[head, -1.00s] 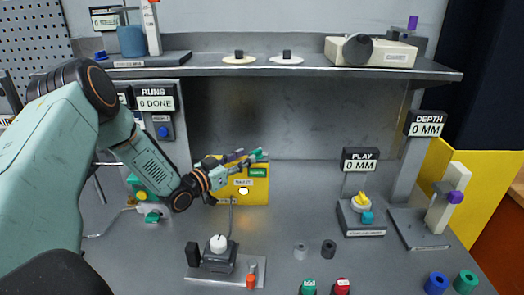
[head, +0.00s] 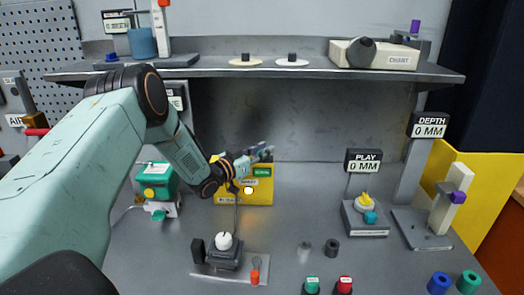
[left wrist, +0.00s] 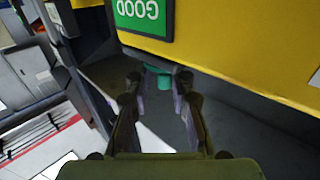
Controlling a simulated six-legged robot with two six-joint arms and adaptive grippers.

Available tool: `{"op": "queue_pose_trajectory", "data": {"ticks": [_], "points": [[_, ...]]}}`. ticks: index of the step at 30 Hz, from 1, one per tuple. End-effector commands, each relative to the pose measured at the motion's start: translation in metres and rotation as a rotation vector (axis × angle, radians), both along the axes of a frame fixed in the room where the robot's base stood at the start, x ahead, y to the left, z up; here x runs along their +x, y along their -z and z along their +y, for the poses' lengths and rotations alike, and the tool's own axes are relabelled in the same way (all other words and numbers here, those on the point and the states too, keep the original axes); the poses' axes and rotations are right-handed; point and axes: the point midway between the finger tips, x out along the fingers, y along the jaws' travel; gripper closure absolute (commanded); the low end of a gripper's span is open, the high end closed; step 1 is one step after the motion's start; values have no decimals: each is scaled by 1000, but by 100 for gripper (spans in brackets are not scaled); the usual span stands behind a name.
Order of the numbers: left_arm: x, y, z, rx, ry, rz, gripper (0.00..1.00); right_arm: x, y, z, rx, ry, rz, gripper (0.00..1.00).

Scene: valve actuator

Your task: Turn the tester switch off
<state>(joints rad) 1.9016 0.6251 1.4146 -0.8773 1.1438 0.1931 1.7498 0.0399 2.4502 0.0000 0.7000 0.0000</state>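A yellow box (head: 262,195) stands at the back middle of the bench and appears to be the tester. It has a green label (head: 262,170) and a small white round part (head: 248,190). In the left wrist view its yellow face (left wrist: 240,60) fills the upper right, with a green panel reading GOOD (left wrist: 142,15). My left gripper (head: 265,152) is at the top of the box in the head view. In the left wrist view my left gripper (left wrist: 161,85) is open. A small teal part (left wrist: 165,78) shows between its fingertips; I cannot tell whether it is the switch or is touched.
A shelf (head: 310,73) runs above the box. In front stands a black base with a white knob (head: 224,241). The PLAY stand (head: 365,215) and DEPTH stand (head: 425,225) are at right. A green device (head: 155,185) is at left. Bare bench lies right of the box.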

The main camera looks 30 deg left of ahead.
Motion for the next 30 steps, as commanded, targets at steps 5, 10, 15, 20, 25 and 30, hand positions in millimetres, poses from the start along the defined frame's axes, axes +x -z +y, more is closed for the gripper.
{"op": "queue_pose_trajectory", "data": {"ticks": [5,10,15,20,25,30], "points": [[0,0,0,0,0,1,96,0,0,0,0,0,0,100],[0,1,0,0,-1,2,100,0,0,0,0,0,-1,100],[-1,1,1,-1,-2,2,100,0,0,0,0,0,0,100],[-1,1,0,-1,-15,2,100,0,1,0,0,0,0,100],[-1,2,-1,-3,-71,2,100,0,3,0,0,0,0,100],[-1,3,-2,-3,-177,4,100,0,8,0,0,0,0,100]]}}
